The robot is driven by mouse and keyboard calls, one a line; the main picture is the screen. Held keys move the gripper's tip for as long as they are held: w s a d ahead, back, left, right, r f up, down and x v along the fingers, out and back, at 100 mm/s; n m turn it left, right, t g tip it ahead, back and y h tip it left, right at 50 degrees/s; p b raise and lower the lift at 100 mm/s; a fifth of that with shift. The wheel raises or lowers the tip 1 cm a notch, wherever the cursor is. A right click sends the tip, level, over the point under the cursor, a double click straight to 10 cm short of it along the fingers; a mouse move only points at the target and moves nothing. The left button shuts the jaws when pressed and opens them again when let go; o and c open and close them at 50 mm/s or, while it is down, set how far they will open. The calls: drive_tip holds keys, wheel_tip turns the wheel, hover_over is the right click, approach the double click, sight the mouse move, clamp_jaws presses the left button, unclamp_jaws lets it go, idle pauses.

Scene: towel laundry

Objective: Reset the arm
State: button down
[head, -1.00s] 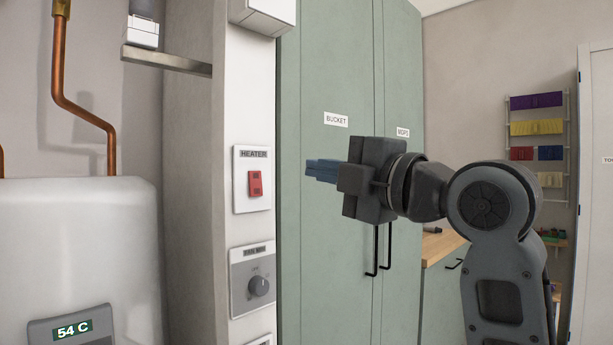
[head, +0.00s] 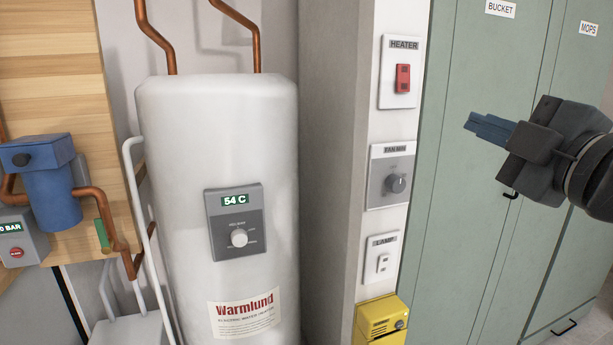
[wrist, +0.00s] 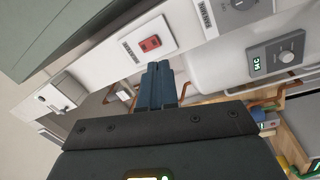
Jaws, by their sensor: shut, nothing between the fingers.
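My gripper (head: 490,128) is at the right of the head view, with its blue fingers pressed together and empty. It points left, in front of the green cabinet and toward the wall column with the switches. In the wrist view my gripper (wrist: 160,72) shows its two blue fingers side by side, with nothing between them. The red heater switch (head: 403,78) is on the column to the left of the fingers; it also shows in the wrist view (wrist: 150,44), beyond the fingertips. No contact between the fingers and any surface shows.
A white water heater (head: 160,200) reading 54 C stands left of the column. The column carries a fan dial (head: 396,183), a lamp switch (head: 383,263) and a yellow box (head: 378,320). The green cabinet (head: 450,220) stands behind my gripper. A blue filter housing (head: 50,190) is at the far left.

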drive_tip(key=s+f+m+h, duration=0.2)
drive_tip(key=s+f+m, duration=0.25)
drive_tip(key=f, duration=0.45)
drive_tip(key=s+a+f+m+g+h, duration=0.1)
drive_tip(key=s+f+m, duration=0.35)
drive_tip(key=f, duration=0.45)
drive_tip(key=s+f+m+h, duration=0.25)
drive_tip(key=s+f, duration=0.25)
drive_tip(key=f, duration=0.4)
drive_tip(key=s+f+m+g, duration=0.1)
drive_tip(key=s+f+m, duration=0.1)
drive_tip(key=s, duration=1.1)
drive_tip(key=s+f+m+g, duration=0.2)
drive_tip(key=s+f+m, duration=0.1)
drive_tip(key=s, duration=1.1)
drive_tip(key=shift+a+f+m, duration=0.3)
drive_tip(key=shift+f+m, duration=0.05)
drive_tip(key=shift+f, duration=0.25)
